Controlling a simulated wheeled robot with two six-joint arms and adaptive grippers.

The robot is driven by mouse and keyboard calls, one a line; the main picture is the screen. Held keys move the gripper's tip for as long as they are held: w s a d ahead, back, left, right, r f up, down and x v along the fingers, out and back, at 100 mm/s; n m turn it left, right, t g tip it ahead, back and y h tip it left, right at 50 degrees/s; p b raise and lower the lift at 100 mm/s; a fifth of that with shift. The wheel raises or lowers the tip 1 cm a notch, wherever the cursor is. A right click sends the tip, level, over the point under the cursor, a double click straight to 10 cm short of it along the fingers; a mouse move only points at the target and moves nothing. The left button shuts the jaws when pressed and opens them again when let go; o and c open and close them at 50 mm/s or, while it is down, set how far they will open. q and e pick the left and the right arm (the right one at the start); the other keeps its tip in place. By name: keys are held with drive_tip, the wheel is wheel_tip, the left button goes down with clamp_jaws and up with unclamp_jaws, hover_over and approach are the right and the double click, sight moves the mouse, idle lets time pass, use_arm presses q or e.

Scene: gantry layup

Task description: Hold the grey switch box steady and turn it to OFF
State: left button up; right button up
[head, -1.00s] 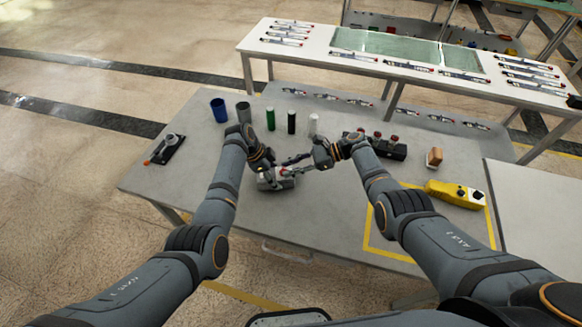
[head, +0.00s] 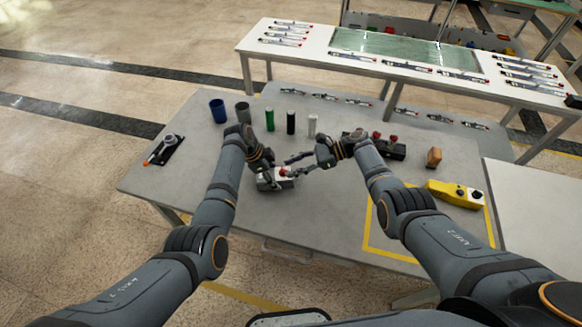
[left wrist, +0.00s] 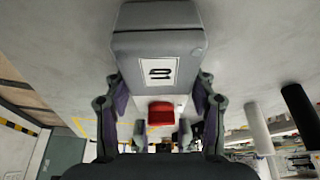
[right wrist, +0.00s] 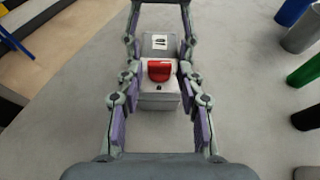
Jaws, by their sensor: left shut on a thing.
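The grey switch box (head: 268,181) stands on the near table, its red knob (head: 283,171) facing my right gripper. My left gripper (head: 266,172) is shut on the box. The left wrist view shows the box (left wrist: 158,45) between its fingers, with a black-marked white label (left wrist: 159,73) and the red knob (left wrist: 161,111). My right gripper (head: 294,165) is open beside the knob. In the right wrist view its fingers stand wide on both sides of the knob (right wrist: 159,70), apart from it. The label markings are too small to read surely.
Blue (head: 218,111) and grey (head: 243,112) cups and green (head: 270,119), black (head: 291,122) and white (head: 313,125) cylinders stand behind the box. A black block with red knobs (head: 392,149) and a yellow control box (head: 455,194) are right. The table front is clear.

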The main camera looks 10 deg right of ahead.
drive_tip(key=v, duration=1.1)
drive_tip(key=shift+f, duration=0.15)
use_arm(q)
drive_tip(key=o, duration=1.5)
drive_tip(key=shift+c, duration=0.2)
